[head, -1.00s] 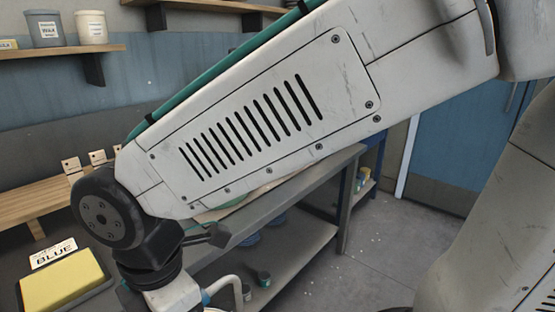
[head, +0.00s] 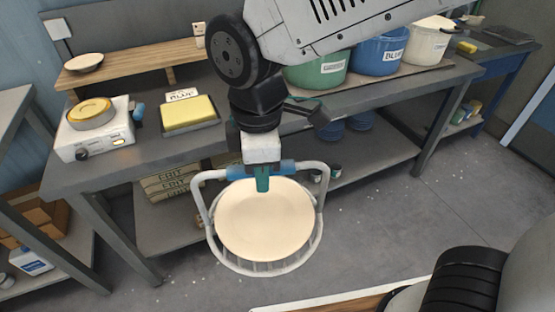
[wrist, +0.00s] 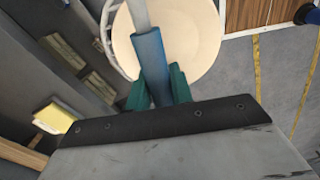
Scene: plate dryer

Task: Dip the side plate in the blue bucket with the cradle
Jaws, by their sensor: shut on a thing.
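My gripper (head: 263,180) is shut on the blue handle grip (head: 288,168) of the white wire cradle (head: 212,228). Its teal fingers clasp the same grip in the wrist view (wrist: 152,62). The cream side plate (head: 265,218) rests in the cradle, which hangs in front of the workbench over the floor. The plate also shows below the grip in the wrist view (wrist: 193,38). The blue bucket (head: 378,57), labelled BLUE, stands on the bench at the back right, apart from the cradle. My arm hides part of the buckets' upper area.
A green bucket (head: 312,78) stands left of the blue one and a white bucket (head: 424,48) right of it. A yellow sponge (head: 190,112) and a white device (head: 92,140) sit on the bench. A small plate (head: 83,62) lies on the raised wooden shelf.

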